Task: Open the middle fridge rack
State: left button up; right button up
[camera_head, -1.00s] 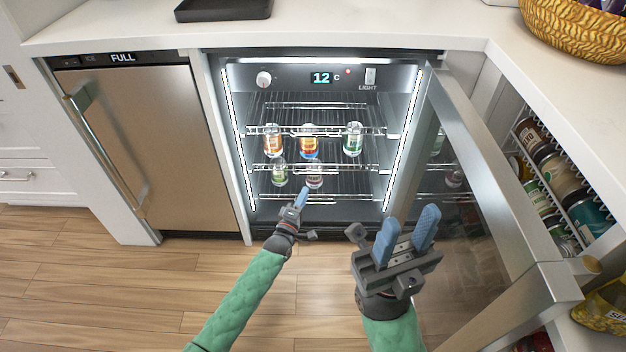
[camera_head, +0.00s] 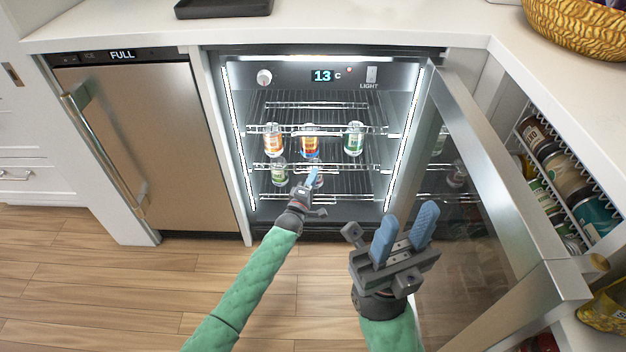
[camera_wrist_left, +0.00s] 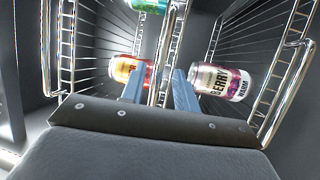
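The fridge (camera_head: 330,75) stands open, its wire racks lit inside. The middle rack (camera_head: 345,166) has its front bar just below the upper cans. My left gripper (camera_head: 312,176) reaches into the fridge at the middle of this bar. In the left wrist view, its two blue fingers (camera_wrist_left: 158,88) are apart, and the rack's front bar (camera_wrist_left: 167,45) runs between them; contact cannot be told. My right gripper (camera_head: 407,235) is open and empty in front of the fridge, near the open door.
Several cans stand on the racks, including an orange can (camera_head: 273,141), a green can (camera_head: 353,139) and a berry can (camera_wrist_left: 222,82) close beside my left fingers. The glass door (camera_head: 480,180) stands open at right. Wooden floor (camera_head: 120,290) is clear at left.

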pick_arm(q)
grip_shut()
jog(key=shift+s, duration=0.15)
